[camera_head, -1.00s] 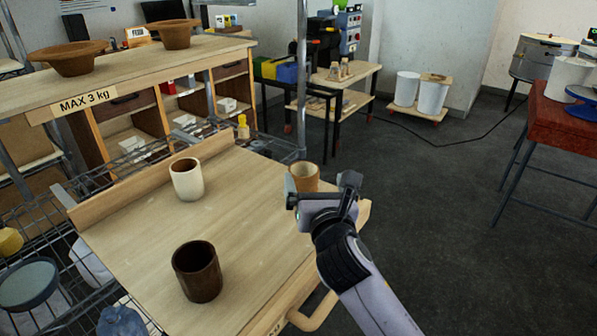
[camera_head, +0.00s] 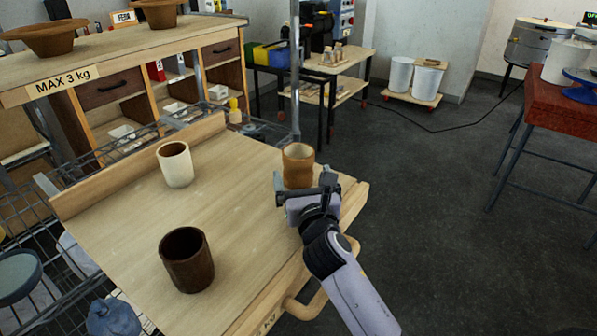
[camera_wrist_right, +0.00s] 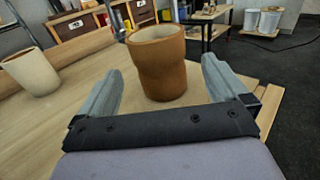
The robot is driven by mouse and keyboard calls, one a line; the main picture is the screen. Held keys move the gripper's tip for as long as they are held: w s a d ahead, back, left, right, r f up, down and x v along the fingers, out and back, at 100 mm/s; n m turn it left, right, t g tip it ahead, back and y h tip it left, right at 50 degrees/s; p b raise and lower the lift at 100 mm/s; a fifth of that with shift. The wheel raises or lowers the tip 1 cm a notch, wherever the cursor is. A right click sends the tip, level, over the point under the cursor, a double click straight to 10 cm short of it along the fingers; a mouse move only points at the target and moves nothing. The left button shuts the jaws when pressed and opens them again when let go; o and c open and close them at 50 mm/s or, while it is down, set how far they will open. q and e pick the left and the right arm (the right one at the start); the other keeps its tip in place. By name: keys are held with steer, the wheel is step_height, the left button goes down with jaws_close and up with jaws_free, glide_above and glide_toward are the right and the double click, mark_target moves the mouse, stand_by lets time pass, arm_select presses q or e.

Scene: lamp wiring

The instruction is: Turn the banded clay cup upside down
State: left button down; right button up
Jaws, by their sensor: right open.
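The banded clay cup (camera_head: 298,166) is orange-brown with a lighter upper part and stands upright, mouth up, near the far right corner of the wooden board (camera_head: 228,235). My right gripper (camera_head: 303,186) is just on the near side of it, open. In the right wrist view the cup (camera_wrist_right: 157,65) stands ahead, in line with the gap between the two spread fingers (camera_wrist_right: 160,85); I cannot tell whether the fingertips reach beside it. No contact shows. My left gripper is not in view.
A cream cup (camera_head: 175,164) stands at the board's far left and a dark brown cup (camera_head: 187,262) near its front. A raised wooden edge (camera_head: 140,163) runs along the board's back. A metal post (camera_head: 295,70) rises behind the clay cup. The middle of the board is clear.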

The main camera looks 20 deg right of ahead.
mark_target(301, 171)
steer(key=shift+w+d, duration=0.2)
steer(key=shift+w, duration=1.2)
steer(key=shift+w+d, duration=0.15)
steer(key=shift+w, duration=1.2)
steer(key=shift+c, duration=0.4)
steer(key=shift+r, duration=0.1)
steer(key=c, duration=1.3)
steer(key=shift+r, duration=0.1)
